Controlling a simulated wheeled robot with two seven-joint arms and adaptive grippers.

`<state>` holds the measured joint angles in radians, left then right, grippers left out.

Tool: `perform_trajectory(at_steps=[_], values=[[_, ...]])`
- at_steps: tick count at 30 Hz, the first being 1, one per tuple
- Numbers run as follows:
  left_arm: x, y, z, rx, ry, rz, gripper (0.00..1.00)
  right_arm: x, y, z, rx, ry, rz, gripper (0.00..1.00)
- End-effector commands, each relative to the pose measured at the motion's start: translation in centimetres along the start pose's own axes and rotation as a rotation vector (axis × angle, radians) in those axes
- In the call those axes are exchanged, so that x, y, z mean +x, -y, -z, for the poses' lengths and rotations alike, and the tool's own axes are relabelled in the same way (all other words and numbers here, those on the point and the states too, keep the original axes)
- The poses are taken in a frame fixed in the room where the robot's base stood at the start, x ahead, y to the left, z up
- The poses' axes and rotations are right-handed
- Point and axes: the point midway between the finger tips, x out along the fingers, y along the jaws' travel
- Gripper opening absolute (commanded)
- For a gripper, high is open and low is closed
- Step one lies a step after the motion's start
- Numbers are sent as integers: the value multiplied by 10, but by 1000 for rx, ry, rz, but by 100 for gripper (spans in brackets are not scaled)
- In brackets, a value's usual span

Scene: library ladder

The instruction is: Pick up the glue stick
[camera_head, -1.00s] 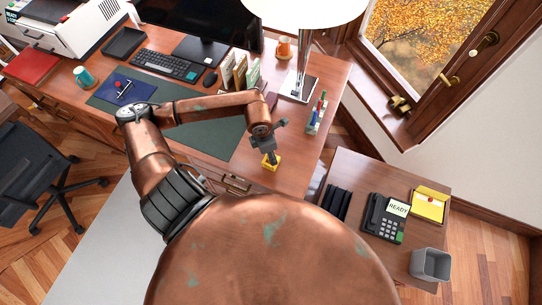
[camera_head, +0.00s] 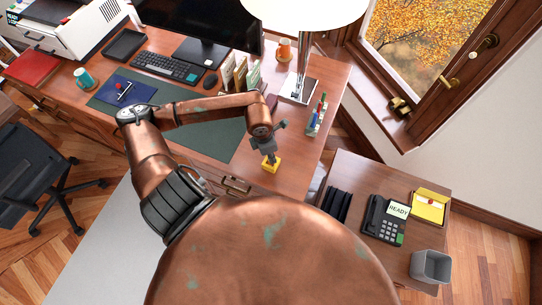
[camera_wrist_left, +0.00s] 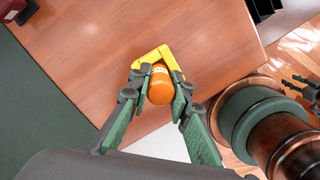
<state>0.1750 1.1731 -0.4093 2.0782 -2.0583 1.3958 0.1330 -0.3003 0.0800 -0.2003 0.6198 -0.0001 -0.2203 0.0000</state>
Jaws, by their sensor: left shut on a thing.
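The glue stick (camera_wrist_left: 160,86) shows as an orange cylinder in the left wrist view, between the two fingers of my left gripper (camera_wrist_left: 158,97). The gripper is shut on it. A yellow angled piece (camera_wrist_left: 157,54) borders its far side; I cannot tell whether they are joined. In the head view my left gripper (camera_head: 268,155) points down at the yellow piece (camera_head: 271,165) near the desk's front right, and the orange cylinder is not clear there. Dark finger-like parts at the right edge of the left wrist view look like my right gripper (camera_wrist_left: 304,88), too partly seen to judge.
The desk (camera_head: 304,165) is bare around the yellow piece. A lower side table (camera_head: 350,170) on the right holds a phone (camera_head: 384,218) and a grey bin (camera_head: 431,266).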

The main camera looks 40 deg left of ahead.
Motion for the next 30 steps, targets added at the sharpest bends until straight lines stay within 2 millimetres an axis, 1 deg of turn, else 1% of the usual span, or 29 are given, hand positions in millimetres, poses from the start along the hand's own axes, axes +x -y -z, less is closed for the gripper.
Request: perform_trajectory(at_steps=[5,8,9,11,18,21,27,30], values=[[-13,-1,-2,3,2,-3,0,1,-2,0,-1,0,-2,40],[-27,-1,-5,3,3,-5,0,2,-3,0,-2,0,-3,40],[-34,0,-2,2,0,-4,0,2,-3,0,-2,0,-3,40],[-45,2,6,3,-2,-5,0,1,-3,0,-1,0,-3,40],[-100,17,40,3,-7,-6,0,-3,-3,2,-1,-3,-3,40],[-108,22,56,1,-8,-4,0,-4,-2,3,-1,-4,-2,40],[-124,32,78,3,-8,-1,0,-12,-1,5,0,-6,-1,40],[-130,34,85,-2,-4,-1,0,-19,1,7,1,-9,1,40]])
